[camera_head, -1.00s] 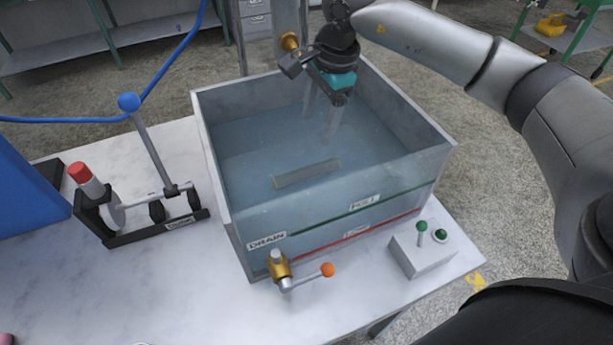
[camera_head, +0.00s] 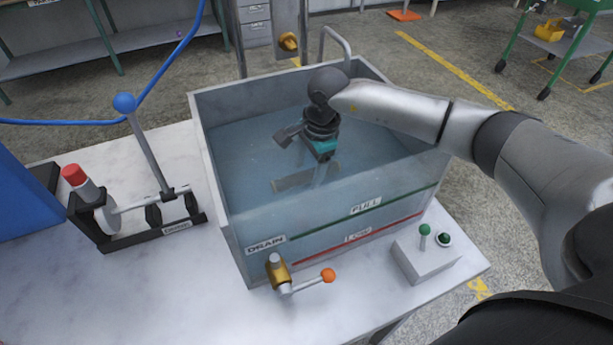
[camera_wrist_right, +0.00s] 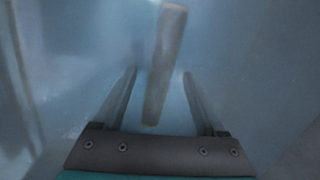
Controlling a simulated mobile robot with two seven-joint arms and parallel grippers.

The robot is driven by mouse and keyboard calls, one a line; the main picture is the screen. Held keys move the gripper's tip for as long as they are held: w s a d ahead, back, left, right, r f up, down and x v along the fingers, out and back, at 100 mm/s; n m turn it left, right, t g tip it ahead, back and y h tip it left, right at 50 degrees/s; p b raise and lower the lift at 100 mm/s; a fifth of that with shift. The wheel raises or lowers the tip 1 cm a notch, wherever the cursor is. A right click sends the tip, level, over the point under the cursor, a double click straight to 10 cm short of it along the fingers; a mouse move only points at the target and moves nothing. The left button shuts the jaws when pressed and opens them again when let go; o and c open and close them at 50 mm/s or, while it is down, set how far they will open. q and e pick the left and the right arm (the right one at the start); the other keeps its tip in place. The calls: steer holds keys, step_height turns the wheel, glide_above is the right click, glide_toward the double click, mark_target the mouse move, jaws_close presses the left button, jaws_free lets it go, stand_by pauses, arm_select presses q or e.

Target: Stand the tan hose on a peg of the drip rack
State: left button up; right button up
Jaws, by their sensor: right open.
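The tan hose (camera_head: 291,182) is a short, straight, dull piece lying under the water in the grey tank (camera_head: 222,215). In the right wrist view the hose (camera_wrist_right: 164,62) shows blurred, lengthwise between the two fingers. My right gripper (camera_head: 319,178) reaches down into the tank, its fingers open and covering the right part of the hose in the head view. I cannot tell whether the fingers touch it. My left gripper is not in view. I see no drip rack.
A drain valve with an orange-tipped handle (camera_head: 306,280) sticks out of the tank's front. A green-button box (camera_head: 425,260) stands right of it. A lever with a blue knob (camera_head: 124,103) stands at left. Bare table (camera_head: 130,290) lies in front.

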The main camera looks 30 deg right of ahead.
steer(key=shift+f, duration=0.25)
steer(key=shift+r, duration=0.1)
jaws_close()
stand_by(0.3)
